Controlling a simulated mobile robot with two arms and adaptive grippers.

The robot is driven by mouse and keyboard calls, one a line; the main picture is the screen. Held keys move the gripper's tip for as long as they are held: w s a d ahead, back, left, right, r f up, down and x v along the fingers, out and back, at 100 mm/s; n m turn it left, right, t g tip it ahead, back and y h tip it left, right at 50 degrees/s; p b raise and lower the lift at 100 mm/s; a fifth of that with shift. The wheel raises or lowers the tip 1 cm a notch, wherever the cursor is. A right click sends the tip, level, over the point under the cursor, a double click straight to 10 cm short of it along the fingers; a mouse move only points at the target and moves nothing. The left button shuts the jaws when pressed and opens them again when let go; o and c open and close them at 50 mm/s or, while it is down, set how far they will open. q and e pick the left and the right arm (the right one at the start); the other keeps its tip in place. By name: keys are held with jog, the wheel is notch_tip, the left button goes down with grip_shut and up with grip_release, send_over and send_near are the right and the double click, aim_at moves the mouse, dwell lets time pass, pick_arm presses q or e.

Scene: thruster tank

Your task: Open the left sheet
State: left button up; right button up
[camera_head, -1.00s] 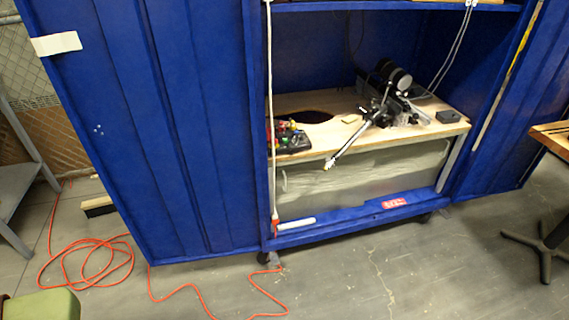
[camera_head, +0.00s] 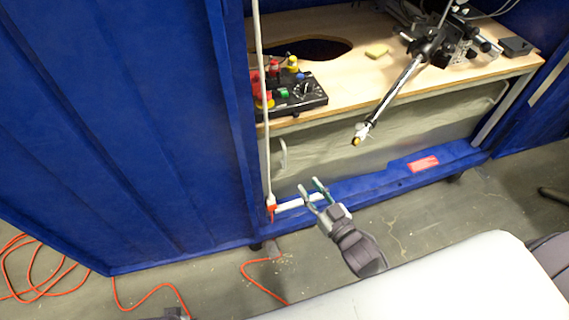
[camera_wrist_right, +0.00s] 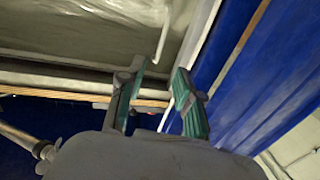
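A pale grey-green sheet (camera_head: 330,143) hangs under the wooden worktop of the blue cabinet, with a white handle (camera_head: 282,155) near its left end. In the right wrist view, the pale sheet (camera_wrist_right: 95,12) is at the upper left and a thin white bar, likely the handle (camera_wrist_right: 163,38), shows beyond my fingers. My right gripper (camera_head: 310,190) is open and empty, below and right of the handle and apart from it. The gripper also shows in the right wrist view (camera_wrist_right: 155,95). A small dark piece at the bottom edge may be my left gripper (camera_head: 175,314); its fingers cannot be made out.
The blue cabinet door (camera_head: 120,130) stands on the left, beside a white vertical rod (camera_head: 262,100). A black control box (camera_head: 292,95) and a jointed metal arm (camera_head: 400,90) sit on the worktop; the arm's end hangs before the sheet. An orange cable (camera_head: 150,295) lies on the floor.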

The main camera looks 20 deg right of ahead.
aim_at(285, 166)
pick_arm(q)
jog(key=w+b+v, duration=0.1)
jog(key=b+v, duration=0.1)
jog(key=v, duration=0.5)
jog(key=shift+w+r+t, duration=0.3)
jog(key=shift+w+r, duration=0.3)
jog(key=shift+w, duration=0.05)
pick_arm(e)
jog(key=shift+r+x, duration=0.15)
jog(key=shift+x, duration=3.25)
jog(key=shift+r+x, duration=0.2)
jog(key=shift+x, duration=3.25)
jog(key=shift+s, duration=0.1)
grip_shut()
